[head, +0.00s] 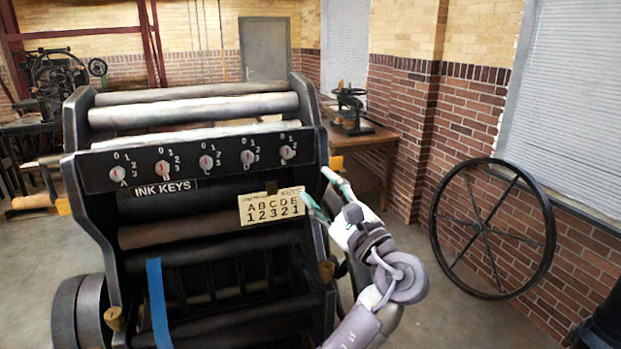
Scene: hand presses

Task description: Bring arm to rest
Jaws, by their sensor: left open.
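My left gripper (318,188) is open and empty, with its fingers pointing up and left. It shows in front of the right side of the black press (100,220), close to the card (262,208) that reads "ABCDE 12321". Whether a finger touches the press or the card, I cannot tell. The press carries a black panel (132,178) with a row of ink key knobs marked A to E. A label (165,188) below the knobs reads "INK KEYS". My left arm comes up from the bottom edge, right of the press. My right gripper is not in view.
A large spoked wheel (488,230) leans by the brick wall at right. A wooden table (375,138) with a small hand press (350,108) stands behind. Another machine (55,80) is at far left. Bare floor lies between the press and the wheel.

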